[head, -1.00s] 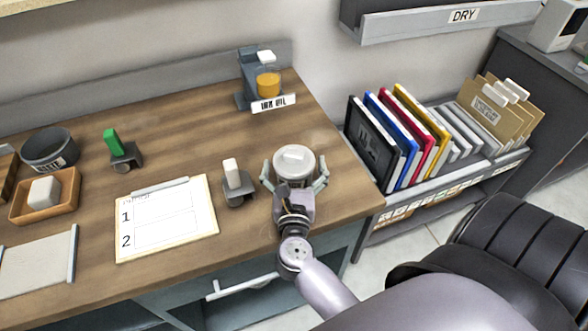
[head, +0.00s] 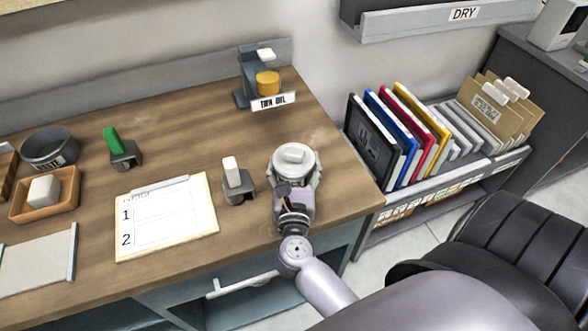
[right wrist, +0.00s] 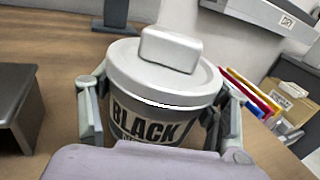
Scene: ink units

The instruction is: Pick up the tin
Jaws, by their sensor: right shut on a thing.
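The tin (head: 294,158) is a round grey pot with a pale lid and a block-shaped knob. It is at the right part of the wooden desk in the head view. In the right wrist view the tin (right wrist: 163,88) shows a label reading "BLACK". My right gripper (head: 296,178) is shut on the tin, with one finger on each side of its body. The right gripper (right wrist: 160,125) also shows in the right wrist view. I cannot tell whether the tin's base touches the desk. My left gripper is not in view.
A holder with a white-handled tool (head: 235,182) stands close left of the tin. A clipboard (head: 166,216) lies further left. An ink oil dispenser (head: 262,82) stands behind. A rack of coloured frames (head: 400,135) is to the right, past the desk edge.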

